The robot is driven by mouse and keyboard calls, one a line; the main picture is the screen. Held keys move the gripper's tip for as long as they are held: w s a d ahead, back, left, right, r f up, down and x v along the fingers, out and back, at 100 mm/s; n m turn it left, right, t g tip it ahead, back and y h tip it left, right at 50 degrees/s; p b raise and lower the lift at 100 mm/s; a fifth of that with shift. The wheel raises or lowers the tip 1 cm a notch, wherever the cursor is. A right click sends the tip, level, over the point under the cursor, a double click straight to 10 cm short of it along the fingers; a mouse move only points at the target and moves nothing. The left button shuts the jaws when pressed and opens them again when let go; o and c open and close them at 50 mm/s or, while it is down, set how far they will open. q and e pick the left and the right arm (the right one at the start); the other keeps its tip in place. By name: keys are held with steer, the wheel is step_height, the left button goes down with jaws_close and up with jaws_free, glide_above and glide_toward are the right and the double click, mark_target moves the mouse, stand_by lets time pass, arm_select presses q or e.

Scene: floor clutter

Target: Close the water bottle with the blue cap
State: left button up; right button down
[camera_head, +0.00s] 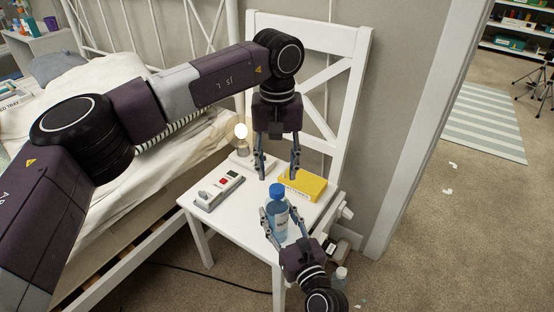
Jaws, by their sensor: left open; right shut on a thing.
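The water bottle (278,222) is clear blue with a pale label and stands upright at the front of the white chair seat. The blue cap (277,191) sits on top of its neck; I cannot tell whether it is tight. My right gripper (284,226) comes from the front and is shut around the bottle's body, hiding part of its lower side. My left gripper (277,176) points down from above, its fingers open and apart. Its fingertips are just above and behind the cap, with nothing between them.
A yellow box (299,184) lies on the chair seat (238,216) behind the bottle. A grey device with buttons (219,190) is at the left, and a small lit lamp (241,134) stands at the back. A bed is left; another bottle (340,276) is on the floor.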

mark_target(277, 188)
arm_select(q)
steer(key=n, duration=0.7)
steer(key=shift+r, duration=0.3)
steer(key=n, duration=0.7)
steer(key=shift+r, duration=0.25)
steer(key=n, duration=0.7)
steer(key=shift+r+n, duration=0.3)
steer(key=n, duration=0.3)
steer(key=shift+r, duration=0.15)
steer(key=n, duration=0.4)
steer(key=shift+r, duration=0.15)
steer(key=shift+f, duration=4.05)
